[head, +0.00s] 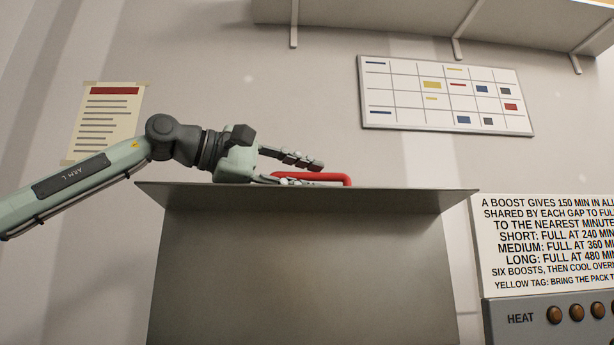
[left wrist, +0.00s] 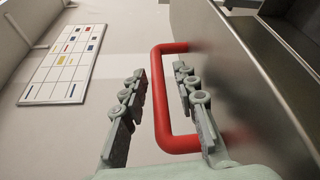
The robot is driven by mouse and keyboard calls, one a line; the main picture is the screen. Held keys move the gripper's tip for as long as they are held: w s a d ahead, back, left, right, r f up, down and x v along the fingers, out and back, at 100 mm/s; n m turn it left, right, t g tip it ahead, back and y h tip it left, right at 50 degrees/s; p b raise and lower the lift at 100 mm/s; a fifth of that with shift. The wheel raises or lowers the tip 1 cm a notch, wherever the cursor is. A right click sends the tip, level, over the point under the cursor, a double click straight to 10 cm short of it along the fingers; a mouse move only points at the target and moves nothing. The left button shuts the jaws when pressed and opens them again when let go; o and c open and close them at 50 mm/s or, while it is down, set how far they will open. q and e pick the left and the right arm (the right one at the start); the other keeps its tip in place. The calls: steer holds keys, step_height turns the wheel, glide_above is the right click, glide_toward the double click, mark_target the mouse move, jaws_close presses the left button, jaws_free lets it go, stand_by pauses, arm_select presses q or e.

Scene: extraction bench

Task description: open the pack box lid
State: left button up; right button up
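A red U-shaped handle (head: 335,178) shows just above that edge. In the left wrist view the handle (left wrist: 160,100) stands out from a grey metal face (left wrist: 225,75), which looks like the lid. My left gripper (head: 316,174) reaches in from the left above the edge. In the left wrist view its open fingers (left wrist: 160,72) lie on both sides of the handle's long bar, with gaps visible.
A shelf (head: 400,15) hangs on the wall above, and a schedule board (head: 445,95) below it. A text sign (head: 550,240) and a heat panel (head: 530,330) with brown knobs stand at the right.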

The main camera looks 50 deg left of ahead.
arm_select(q)
steer(key=shift+s, duration=0.15)
steer(key=r, duration=0.1)
glide_above(234, 190)
steer(key=a, duration=0.1)
steer(key=shift+w+a, duration=0.1)
steer(key=shift+w, duration=0.35)
steer(key=shift+s+r, duration=0.1)
steer(key=v, duration=0.8)
steer(key=shift+s+a+r, duration=0.2)
steer(key=shift+s+r, duration=0.15)
stand_by(0.3)
stand_by(0.8)
